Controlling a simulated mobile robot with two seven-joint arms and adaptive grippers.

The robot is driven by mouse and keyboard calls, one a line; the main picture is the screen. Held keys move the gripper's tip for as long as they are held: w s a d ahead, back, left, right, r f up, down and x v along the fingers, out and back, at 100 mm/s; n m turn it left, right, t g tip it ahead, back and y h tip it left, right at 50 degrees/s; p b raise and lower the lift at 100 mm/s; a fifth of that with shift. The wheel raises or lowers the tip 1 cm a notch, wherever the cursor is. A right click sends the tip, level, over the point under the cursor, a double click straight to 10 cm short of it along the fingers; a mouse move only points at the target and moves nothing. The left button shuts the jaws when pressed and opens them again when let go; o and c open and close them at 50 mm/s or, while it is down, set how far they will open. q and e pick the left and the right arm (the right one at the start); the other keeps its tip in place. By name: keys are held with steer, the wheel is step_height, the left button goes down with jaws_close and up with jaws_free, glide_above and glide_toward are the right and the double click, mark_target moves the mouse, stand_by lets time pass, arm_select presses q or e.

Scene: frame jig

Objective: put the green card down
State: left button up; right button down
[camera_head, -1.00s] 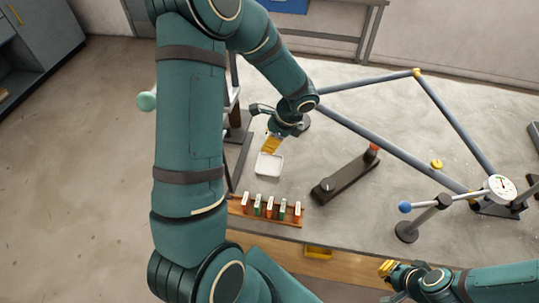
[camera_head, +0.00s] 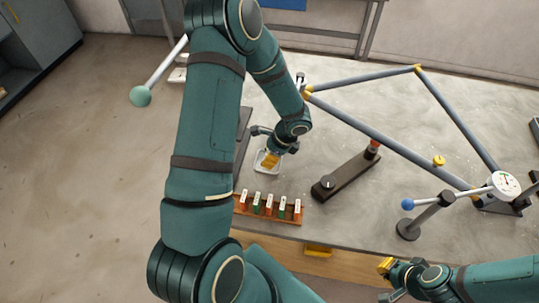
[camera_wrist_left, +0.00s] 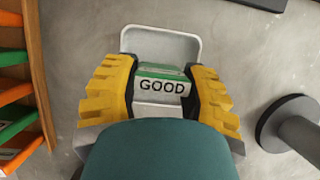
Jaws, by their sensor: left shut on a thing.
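The green card (camera_wrist_left: 162,84) reads "GOOD" and is gripped between the yellow finger pads of my left gripper (camera_wrist_left: 160,80) in the left wrist view. In the head view my left gripper (camera_head: 270,160) is over the small white tray (camera_head: 258,169) and hides the card. The tray's rim (camera_wrist_left: 160,29) shows behind the card in the wrist view. Whether the card touches the tray I cannot tell. My right gripper (camera_head: 387,279) is at the table's front edge, away from the card, and its opening is unclear.
A wooden rack (camera_head: 268,213) with several red and green cards stands in front of the tray. A dark bar fixture (camera_head: 345,176) lies to the right. A grey tube frame (camera_head: 385,140), dial gauge (camera_head: 506,184) and blue-knobbed stand (camera_head: 409,229) are farther right.

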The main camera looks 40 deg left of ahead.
arm_select(q)
steer(key=shift+r, duration=0.1)
steer(key=o, duration=0.5)
steer(key=shift+f, duration=0.2)
steer(key=o, duration=0.4)
steer(key=shift+o, duration=0.2)
steer(key=shift+r, duration=0.1)
steer(key=shift+r, duration=0.25)
steer(key=p+v, duration=0.1)
steer(key=v, duration=1)
steer(key=shift+d+r, duration=0.25)
steer(key=shift+r, duration=0.1)
